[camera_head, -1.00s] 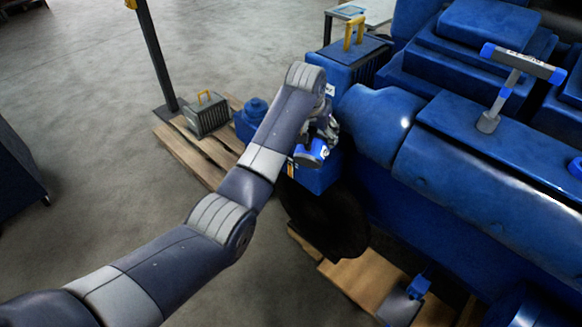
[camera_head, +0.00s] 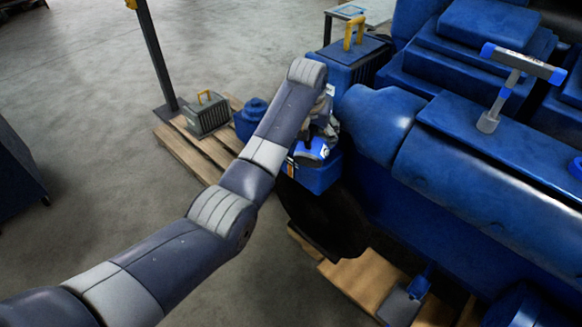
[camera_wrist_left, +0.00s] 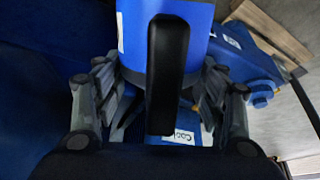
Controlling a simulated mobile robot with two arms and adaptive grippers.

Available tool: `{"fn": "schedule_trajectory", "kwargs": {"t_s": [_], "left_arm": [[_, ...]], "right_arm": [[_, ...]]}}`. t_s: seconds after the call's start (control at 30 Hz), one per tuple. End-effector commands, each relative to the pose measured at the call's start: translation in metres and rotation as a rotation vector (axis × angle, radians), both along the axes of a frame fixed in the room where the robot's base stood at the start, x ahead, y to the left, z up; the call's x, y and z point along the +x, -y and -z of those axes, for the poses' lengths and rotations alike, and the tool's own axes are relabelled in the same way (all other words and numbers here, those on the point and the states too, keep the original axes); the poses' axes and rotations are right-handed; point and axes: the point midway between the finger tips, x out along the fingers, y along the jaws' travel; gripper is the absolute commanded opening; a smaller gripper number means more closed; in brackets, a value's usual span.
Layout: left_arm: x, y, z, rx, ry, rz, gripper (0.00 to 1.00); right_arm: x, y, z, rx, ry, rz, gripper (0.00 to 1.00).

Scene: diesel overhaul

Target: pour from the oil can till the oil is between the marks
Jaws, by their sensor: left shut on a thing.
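A blue can with a black handle (camera_wrist_left: 168,70), which I take to be the oil can, fills the middle of the left wrist view. My left gripper (camera_wrist_left: 165,88) has its fingers on both sides of the can and is shut on it. In the head view the can (camera_head: 315,150) hangs below my left gripper (camera_head: 322,130), at the near end of the big blue engine (camera_head: 480,165). The can's spout, any oil stream, the oil level and its marks are not visible. My right gripper is out of view.
A blue box (camera_head: 318,177) is below the can; a label reading "Coo" (camera_wrist_left: 183,137) shows in the wrist view. A dark round wheel (camera_head: 325,220) is beneath. A T-handled tool (camera_head: 520,63) stands on the engine.

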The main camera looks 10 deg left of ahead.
Motion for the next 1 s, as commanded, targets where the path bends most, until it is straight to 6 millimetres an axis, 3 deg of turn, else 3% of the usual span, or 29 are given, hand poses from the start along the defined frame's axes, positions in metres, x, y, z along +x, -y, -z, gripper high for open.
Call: {"fn": "schedule_trajectory", "kwargs": {"t_s": [1.0], "left_arm": [[0.0029, 0.0008, -0.0022, 0.008, -0.031, 0.000, 0.27]], "right_arm": [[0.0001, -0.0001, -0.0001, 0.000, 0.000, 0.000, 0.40]]}}
